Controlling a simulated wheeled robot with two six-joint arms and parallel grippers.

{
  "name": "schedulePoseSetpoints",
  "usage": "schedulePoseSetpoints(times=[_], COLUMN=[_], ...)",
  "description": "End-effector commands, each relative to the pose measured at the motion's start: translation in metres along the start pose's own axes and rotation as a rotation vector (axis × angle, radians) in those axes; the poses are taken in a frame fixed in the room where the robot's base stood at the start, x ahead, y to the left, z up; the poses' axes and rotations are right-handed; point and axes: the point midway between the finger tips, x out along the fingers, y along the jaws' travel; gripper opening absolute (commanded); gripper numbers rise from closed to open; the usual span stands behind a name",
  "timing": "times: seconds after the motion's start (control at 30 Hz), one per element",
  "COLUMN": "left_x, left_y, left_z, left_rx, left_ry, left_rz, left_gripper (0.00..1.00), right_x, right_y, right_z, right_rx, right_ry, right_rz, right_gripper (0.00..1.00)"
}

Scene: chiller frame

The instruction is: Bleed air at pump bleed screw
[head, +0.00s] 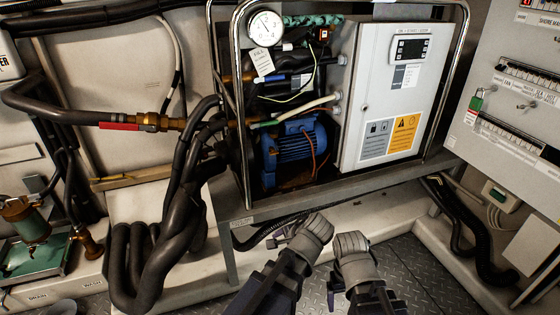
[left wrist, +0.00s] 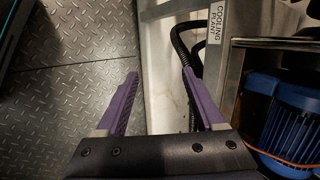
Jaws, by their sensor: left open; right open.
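The blue pump motor (head: 290,146) sits low inside the chiller frame, left of the white control box. Its ribbed blue housing also shows at the right edge of the left wrist view (left wrist: 288,118). I cannot make out the bleed screw; dark hoses crowd the pump's left side. My left gripper (head: 279,234) is in front of and below the frame's lower rail. In the left wrist view its purple fingers (left wrist: 158,73) are spread, with nothing between them. My right gripper (head: 333,289) is open at the bottom middle, right of the left one and apart from the pump.
The frame's metal rails (head: 340,196) border the pump bay. A pressure gauge (head: 265,28) is above it. Thick black hoses (head: 150,262) stand at left, near a brass valve with a red handle (head: 118,126). A switch panel (head: 515,95) is at right. Chequered floor lies below.

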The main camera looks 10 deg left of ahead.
Motion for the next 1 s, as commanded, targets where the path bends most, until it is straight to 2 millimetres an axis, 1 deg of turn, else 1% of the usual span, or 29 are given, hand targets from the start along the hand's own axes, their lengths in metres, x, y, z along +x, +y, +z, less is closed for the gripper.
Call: schedulePoseSetpoints(times=[0.03, 0.17, 0.27, 0.33, 0.43, 0.5, 0.6, 0.7, 0.8, 1.0], left_x=[0.004, 0.008, 0.008, 0.006, -0.002, -0.011, -0.025, -0.036, -0.043, -0.045], left_y=[-0.011, -0.045, -0.075, -0.099, -0.138, -0.163, -0.189, -0.204, -0.212, -0.215], left_z=[-0.003, -0.009, -0.015, -0.020, -0.032, -0.043, -0.056, -0.066, -0.072, -0.074], left_rx=[0.047, 0.204, 0.355, 0.488, 0.725, 0.905, 1.124, 1.275, 1.361, 1.396], left_ry=[-0.002, -0.021, -0.054, -0.095, -0.192, -0.284, -0.418, -0.525, -0.590, -0.618], left_rz=[-0.046, -0.182, -0.304, -0.404, -0.568, -0.680, -0.799, -0.871, -0.907, -0.921], left_gripper=[0.70, 0.70, 0.70, 0.70, 0.70, 0.70, 0.70, 0.70, 0.70, 0.70], right_x=[0.003, 0.008, 0.012, 0.016, 0.023, 0.027, 0.032, 0.034, 0.035, 0.035], right_y=[0.000, -0.001, -0.002, -0.002, -0.003, -0.003, -0.004, -0.004, -0.004, -0.004], right_z=[0.000, -0.001, -0.001, -0.001, -0.002, -0.002, -0.002, -0.002, -0.002, -0.002], right_rx=[0.000, -0.001, -0.002, -0.003, -0.004, -0.004, -0.005, -0.006, -0.006, -0.006], right_ry=[0.000, 0.000, 0.001, 0.001, 0.001, 0.001, 0.002, 0.002, 0.002, 0.002], right_rz=[0.000, 0.000, -0.001, -0.001, -0.001, -0.001, -0.002, -0.002, -0.002, -0.002], right_gripper=[0.87, 0.87, 0.87, 0.87, 0.87, 0.87, 0.87, 0.87, 0.87, 0.87])
